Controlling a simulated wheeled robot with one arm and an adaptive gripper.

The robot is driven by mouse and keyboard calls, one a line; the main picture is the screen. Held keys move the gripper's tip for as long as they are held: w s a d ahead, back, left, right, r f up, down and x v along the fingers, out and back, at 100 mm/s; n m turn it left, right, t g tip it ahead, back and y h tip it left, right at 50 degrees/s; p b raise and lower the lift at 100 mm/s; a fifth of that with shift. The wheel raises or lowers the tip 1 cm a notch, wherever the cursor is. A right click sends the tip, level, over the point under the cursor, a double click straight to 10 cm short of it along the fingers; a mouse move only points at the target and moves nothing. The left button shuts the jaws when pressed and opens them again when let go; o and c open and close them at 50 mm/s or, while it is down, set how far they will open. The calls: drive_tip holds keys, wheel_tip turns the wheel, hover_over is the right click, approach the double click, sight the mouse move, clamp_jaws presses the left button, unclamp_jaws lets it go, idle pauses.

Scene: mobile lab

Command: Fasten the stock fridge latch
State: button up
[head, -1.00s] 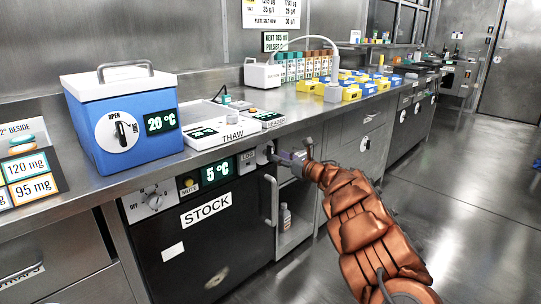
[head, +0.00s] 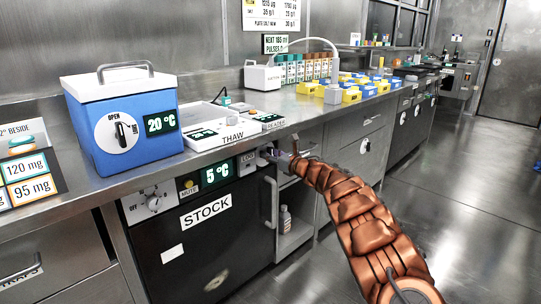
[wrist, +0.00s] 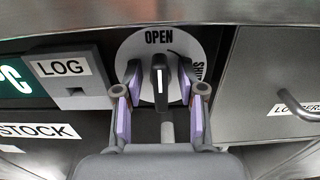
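The stock fridge (head: 205,243) has a dark front with a STOCK label and a 5 °C display, under the counter in the head view. Its latch is a black knob (wrist: 160,78) on a round white dial (wrist: 139,46) marked OPEN at the top, with partly hidden lettering on the right. The knob stands upright, its white line toward OPEN. My gripper (wrist: 161,97) is open, with one finger on each side of the knob and visible gaps between. In the head view my gripper (head: 275,155) is at the fridge's upper right, hiding the latch.
A vertical fridge handle (head: 270,202) is below the latch. A grey LOG box (wrist: 72,75) sits left of the dial, and a drawer handle (wrist: 297,103) is to its right. The counter edge overhangs above. The floor on the right is clear.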

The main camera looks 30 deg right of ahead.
drive_tip(key=shift+c, duration=0.4)
clamp_jaws()
drive_tip(key=shift+m, duration=0.3)
drive_tip(key=m, duration=0.3)
drive_tip(key=shift+d+p, duration=0.15)
drive_tip(key=shift+p, duration=0.15)
drive_tip(key=m+p, duration=0.2)
drive_tip(key=m, duration=0.3)
drive_tip(key=shift+w+d+p, duration=0.1)
drive_tip(key=shift+d+p, duration=0.05)
drive_tip(key=shift+p, duration=0.15)
drive_tip(key=m+p, duration=0.2)
drive_tip(key=m, duration=0.1)
drive_tip(key=m+p, duration=0.3)
drive_tip(key=shift+d+f, duration=0.1)
drive_tip(key=shift+d, duration=0.1)
drive_tip(key=shift+f+m+p, duration=0.15)
drive_tip(key=shift+m+p, duration=0.55)
drive_tip(key=shift+m, duration=0.15)
drive_tip(key=shift+f+m+p, duration=0.15)
drive_tip(key=shift+m+p, duration=0.55)
drive_tip(key=shift+m, duration=0.15)
